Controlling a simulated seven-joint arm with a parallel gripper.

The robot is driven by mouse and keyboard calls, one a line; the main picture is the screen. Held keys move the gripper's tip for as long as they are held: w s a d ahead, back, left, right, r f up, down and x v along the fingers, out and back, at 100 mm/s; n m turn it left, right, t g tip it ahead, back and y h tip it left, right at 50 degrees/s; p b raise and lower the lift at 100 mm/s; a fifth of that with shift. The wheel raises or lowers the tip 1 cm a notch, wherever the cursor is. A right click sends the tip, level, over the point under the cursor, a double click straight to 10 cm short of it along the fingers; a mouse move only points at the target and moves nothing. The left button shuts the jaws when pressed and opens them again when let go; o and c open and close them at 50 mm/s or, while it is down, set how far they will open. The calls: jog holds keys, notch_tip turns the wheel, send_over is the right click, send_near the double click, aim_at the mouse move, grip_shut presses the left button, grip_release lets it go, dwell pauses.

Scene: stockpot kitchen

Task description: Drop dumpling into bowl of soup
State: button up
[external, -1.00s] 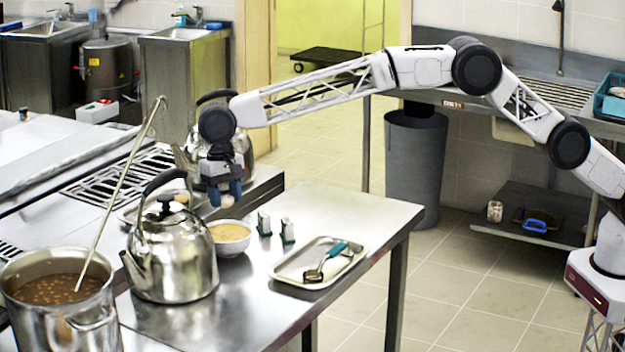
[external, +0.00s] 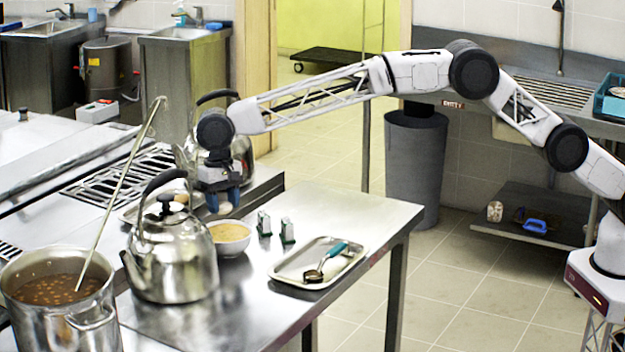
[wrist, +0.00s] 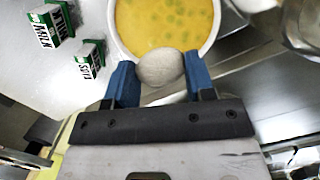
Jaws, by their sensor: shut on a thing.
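The dumpling (wrist: 160,68) is pale and rounded, held between the blue fingertips of my gripper (wrist: 158,80). In the external view my gripper (external: 221,206) points down just above the bowl, with a small part of the dumpling showing between its fingers. The white bowl of soup (external: 231,240) stands on the steel table beside the kettle. In the wrist view the bowl (wrist: 213,20) holds yellow soup with green bits, and the dumpling overlaps its near rim. The exact height of the dumpling above the soup is hard to tell.
A steel kettle (external: 172,262) stands close left of the bowl. Two small cartons (external: 287,231) are to its right. A metal tray (external: 284,272) holds a teal-handled utensil (external: 332,252). A large stockpot (external: 62,325) with a ladle is at front left.

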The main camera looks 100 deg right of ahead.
aim_at(223, 202)
jog(key=shift+f, duration=2.15)
jog(key=o, duration=1)
jog(key=shift+r, duration=0.15)
jog(key=shift+w+d+r, duration=0.1)
jog(key=shift+d+r, duration=0.1)
jog(key=shift+r, duration=1.7)
jog(key=shift+w+d+r, duration=0.1)
jog(key=shift+d+r, duration=0.1)
jog(key=shift+r, duration=1.65)
jog(key=shift+s+r, duration=0.1)
jog(key=shift+s, duration=0.05)
